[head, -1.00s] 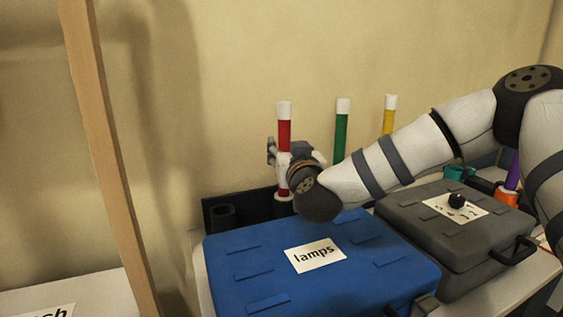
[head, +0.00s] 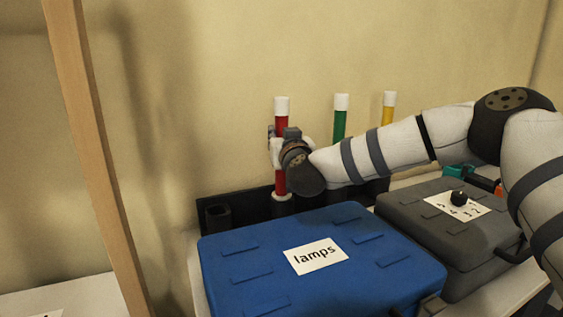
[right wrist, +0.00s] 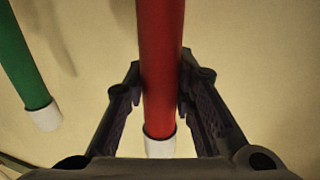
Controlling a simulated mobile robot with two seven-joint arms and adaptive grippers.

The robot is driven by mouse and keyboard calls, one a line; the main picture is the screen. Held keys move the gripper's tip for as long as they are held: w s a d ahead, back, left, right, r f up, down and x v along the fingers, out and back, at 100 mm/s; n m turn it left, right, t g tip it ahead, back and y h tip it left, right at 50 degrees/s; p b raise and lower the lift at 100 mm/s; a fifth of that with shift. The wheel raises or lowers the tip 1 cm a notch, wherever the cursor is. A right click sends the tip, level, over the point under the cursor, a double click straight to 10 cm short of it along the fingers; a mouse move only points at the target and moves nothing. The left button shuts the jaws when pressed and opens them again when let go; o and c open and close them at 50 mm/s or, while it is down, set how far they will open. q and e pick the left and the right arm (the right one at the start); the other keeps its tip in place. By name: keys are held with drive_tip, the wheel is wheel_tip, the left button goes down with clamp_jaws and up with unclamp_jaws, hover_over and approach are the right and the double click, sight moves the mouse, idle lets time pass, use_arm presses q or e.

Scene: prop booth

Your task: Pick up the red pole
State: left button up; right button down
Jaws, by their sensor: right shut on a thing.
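The red pole (head: 281,182) stands upright with a white cap at its top. Its lower end meets a pale ring on a dark holder (head: 283,207) behind the blue case. My right gripper (head: 277,150) is shut around the pole's upper part, below the cap, and hides a stretch of it. My left gripper is not in view.
A green pole (head: 340,124) and a yellow pole (head: 388,115) stand to the right, partly behind my right arm. A blue case (head: 375,240) labelled "lamps" and a grey case (head: 400,215) fill the front. A wooden post (head: 95,160) stands at left. Wall space above is clear.

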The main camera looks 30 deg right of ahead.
drive_tip(key=shift+r, duration=0.1)
wheel_tip(320, 180, up, 17)
drive_tip(key=shift+s+f+p, duration=0.1)
drive_tip(key=shift+p, duration=0.9)
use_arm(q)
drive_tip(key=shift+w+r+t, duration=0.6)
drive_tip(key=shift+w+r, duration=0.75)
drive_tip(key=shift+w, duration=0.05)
use_arm(e)
drive_tip(key=shift+r, duration=0.5)
drive_tip(key=shift+r, duration=0.2)
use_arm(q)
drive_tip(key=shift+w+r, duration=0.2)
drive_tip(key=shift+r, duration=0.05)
use_arm(e)
drive_tip(key=shift+f, duration=0.3)
